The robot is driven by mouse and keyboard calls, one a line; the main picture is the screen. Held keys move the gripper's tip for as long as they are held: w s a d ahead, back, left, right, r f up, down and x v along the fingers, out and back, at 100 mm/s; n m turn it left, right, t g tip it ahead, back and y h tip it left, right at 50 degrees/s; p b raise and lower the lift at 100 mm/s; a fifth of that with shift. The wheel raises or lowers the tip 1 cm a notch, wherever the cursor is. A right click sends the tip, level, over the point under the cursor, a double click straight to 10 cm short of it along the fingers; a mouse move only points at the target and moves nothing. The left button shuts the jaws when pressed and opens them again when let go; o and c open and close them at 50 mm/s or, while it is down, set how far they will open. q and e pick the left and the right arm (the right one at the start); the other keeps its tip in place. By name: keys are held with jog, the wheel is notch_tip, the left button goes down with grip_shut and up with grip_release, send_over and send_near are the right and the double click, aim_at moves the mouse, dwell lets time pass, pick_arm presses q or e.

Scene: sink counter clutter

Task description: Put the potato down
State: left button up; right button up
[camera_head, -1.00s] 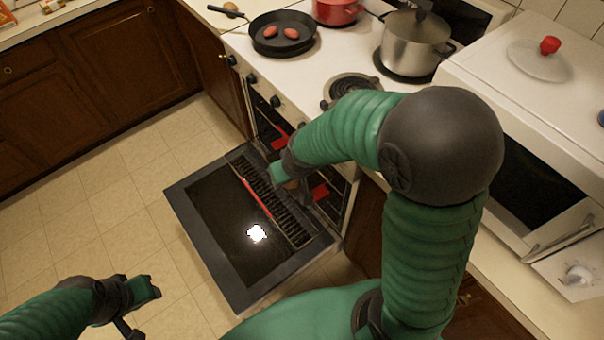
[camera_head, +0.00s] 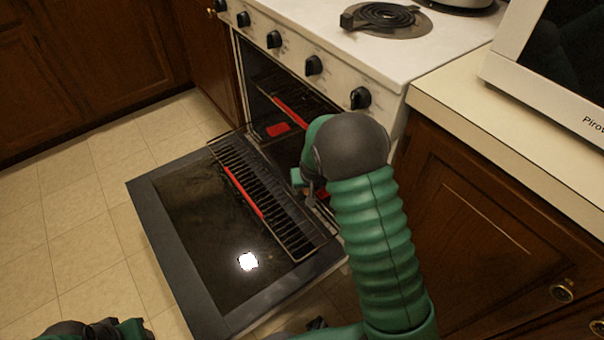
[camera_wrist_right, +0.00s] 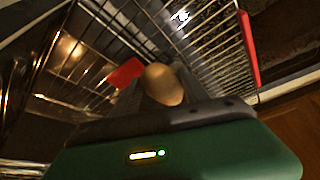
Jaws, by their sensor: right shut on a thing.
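The brown potato (camera_wrist_right: 163,85) shows in the right wrist view, between the fingers of my right gripper (camera_wrist_right: 158,92), which is shut on it. Oven rack bars lie behind it in that view; whether it touches them I cannot tell. In the head view my right gripper (camera_head: 307,187) is at the oven opening, beside the pulled-out rack (camera_head: 240,175), and the potato is hidden there. My left gripper (camera_head: 125,328) is cut off at the bottom left edge of the head view, and its jaws cannot be made out.
The oven door (camera_head: 200,240) is folded down over the tiled floor. Red pieces (camera_head: 277,129) show on the racks. The stove top (camera_head: 400,40) and a counter (camera_head: 450,95) with a microwave (camera_head: 550,75) are above.

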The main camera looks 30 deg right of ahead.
jog(key=w+f+b, duration=0.1)
jog(key=w, duration=0.1)
jog(key=w+d+f+b, duration=0.1)
jog(key=w+f, duration=0.1)
jog(key=shift+w+d, duration=0.15)
jog(key=w+d, duration=0.1)
jog(key=w+d+f+b, duration=0.1)
jog(key=w, duration=0.1)
jog(key=w+d+f+b, duration=0.1)
jog(key=shift+w+f, duration=0.15)
jog(key=shift+f, duration=0.1)
jog(key=w+b, duration=0.1)
jog(key=w+f+b, duration=0.1)
jog(key=f+b, duration=0.1)
jog(key=shift+w+d+f, duration=0.1)
jog(key=shift+w+d, duration=0.15)
jog(key=shift+w, duration=0.15)
jog(key=shift+d+r, duration=0.15)
jog(key=shift+r, duration=0.05)
jog(key=o, duration=1.5)
